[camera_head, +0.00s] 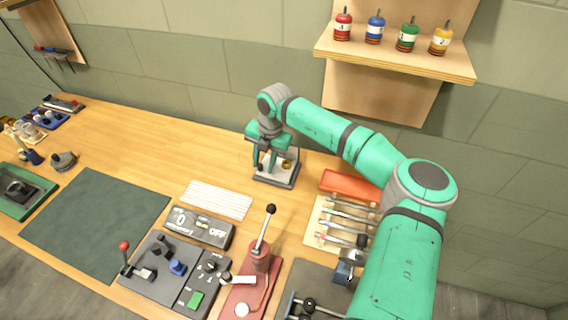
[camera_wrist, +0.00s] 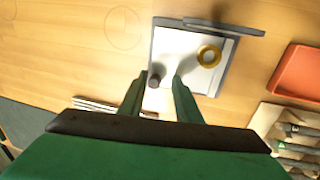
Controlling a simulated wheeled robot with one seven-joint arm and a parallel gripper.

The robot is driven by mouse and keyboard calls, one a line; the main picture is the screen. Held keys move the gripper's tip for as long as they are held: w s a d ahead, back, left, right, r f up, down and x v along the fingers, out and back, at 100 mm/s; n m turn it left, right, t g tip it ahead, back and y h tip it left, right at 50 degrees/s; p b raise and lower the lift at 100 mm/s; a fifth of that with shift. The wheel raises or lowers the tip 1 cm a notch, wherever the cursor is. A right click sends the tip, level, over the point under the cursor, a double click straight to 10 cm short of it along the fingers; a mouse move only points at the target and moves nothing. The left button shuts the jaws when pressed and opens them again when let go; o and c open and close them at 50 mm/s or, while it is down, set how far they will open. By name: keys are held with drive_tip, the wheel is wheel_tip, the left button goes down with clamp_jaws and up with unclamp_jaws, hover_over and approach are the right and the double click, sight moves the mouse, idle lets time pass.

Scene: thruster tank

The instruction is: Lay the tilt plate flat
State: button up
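The tilt plate (camera_wrist: 186,45) is a pale square plate in a dark grey frame; in the head view (camera_head: 285,178) it sits at the back of the bench, partly hidden by my gripper. A gold ring (camera_wrist: 208,56) lies on its right part, and a short dark knob (camera_wrist: 154,80) stands near its lower left corner. A dark grey bar (camera_wrist: 212,27) runs along its top edge. How far the plate tilts I cannot tell. My gripper (camera_wrist: 159,77) is open and points down over the plate; the knob shows between its fingertips, with no clear contact.
An orange-red tray (camera_head: 350,186) and a rack of metal tools (camera_head: 345,222) lie right of the plate. A red lever stand (camera_head: 260,257) and control boxes (camera_head: 200,228) stand in front. A wooden shelf (camera_head: 395,58) with bottles hangs above. Bench left of the plate is clear.

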drive_tip(key=shift+s+a+r, duration=0.1)
drive_tip(key=shift+a+r, duration=0.2)
drive_tip(key=shift+r, duration=0.25)
drive_tip(key=shift+a+r, duration=0.3)
drive_tip(key=shift+r, duration=0.2)
drive_tip(key=shift+d+r, duration=0.2)
drive_tip(key=shift+r, duration=1.8)
drive_tip(key=shift+a, duration=0.15)
